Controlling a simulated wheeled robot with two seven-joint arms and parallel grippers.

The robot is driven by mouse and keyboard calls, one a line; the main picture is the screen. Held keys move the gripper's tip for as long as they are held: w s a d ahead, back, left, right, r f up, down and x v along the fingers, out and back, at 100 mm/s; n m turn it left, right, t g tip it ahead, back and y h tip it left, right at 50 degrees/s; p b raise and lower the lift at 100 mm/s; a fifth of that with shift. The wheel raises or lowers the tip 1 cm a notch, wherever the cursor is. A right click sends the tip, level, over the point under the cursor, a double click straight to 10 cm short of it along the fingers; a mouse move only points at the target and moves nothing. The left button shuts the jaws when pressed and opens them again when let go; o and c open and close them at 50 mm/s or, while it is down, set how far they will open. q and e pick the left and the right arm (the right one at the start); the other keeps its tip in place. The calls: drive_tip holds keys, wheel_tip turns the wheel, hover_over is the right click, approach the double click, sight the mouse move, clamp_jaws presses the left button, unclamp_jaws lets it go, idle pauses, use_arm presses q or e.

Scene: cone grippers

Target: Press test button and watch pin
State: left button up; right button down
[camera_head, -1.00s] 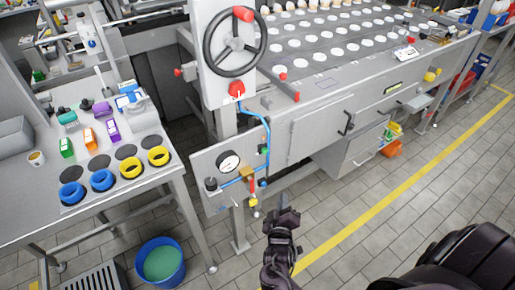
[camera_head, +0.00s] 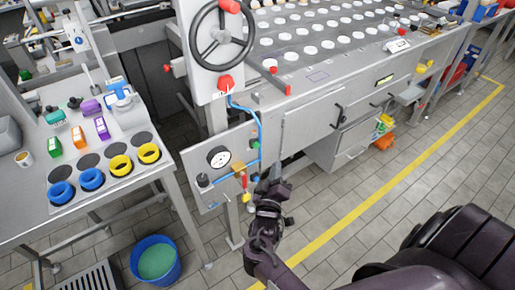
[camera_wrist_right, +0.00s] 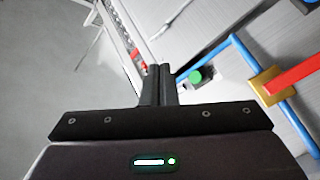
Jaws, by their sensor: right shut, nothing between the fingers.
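My right gripper (camera_head: 276,183) is shut and empty, just right of the lower part of a grey panel (camera_head: 190,162). In the right wrist view its two dark fingers (camera_wrist_right: 157,72) are together, with a green button (camera_wrist_right: 195,76) a little to their right. The green button (camera_head: 255,144) also shows small on the panel in the head view. I see no contact between it and the fingers. The panel carries a round gauge (camera_head: 219,157) and a black knob (camera_head: 202,181). I cannot make out a pin. My left gripper is out of view.
A blue pipe (camera_head: 257,119), a brass fitting (camera_head: 238,167) and a red lever (camera_head: 244,181) crowd the panel; the pipe also shows in the wrist view (camera_wrist_right: 262,66). A handwheel (camera_head: 221,34) stands above. A blue bucket (camera_head: 137,264) sits on the floor. Floor to the right is clear.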

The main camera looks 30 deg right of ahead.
sight(256, 145)
drive_tip(key=w+b, duration=0.3)
drive_tip(key=w, duration=0.4)
drive_tip(key=shift+a, duration=0.25)
idle(1.7)
drive_tip(key=shift+w, duration=0.4)
drive_tip(key=shift+w+a+b, duration=0.1)
drive_tip(key=shift+w+b, duration=0.3)
drive_tip(key=shift+w, duration=0.1)
idle(0.6)
drive_tip(key=shift+s, duration=0.1)
idle(1.1)
drive_tip(key=shift+s+p, duration=0.75)
drive_tip(key=shift+s, duration=0.1)
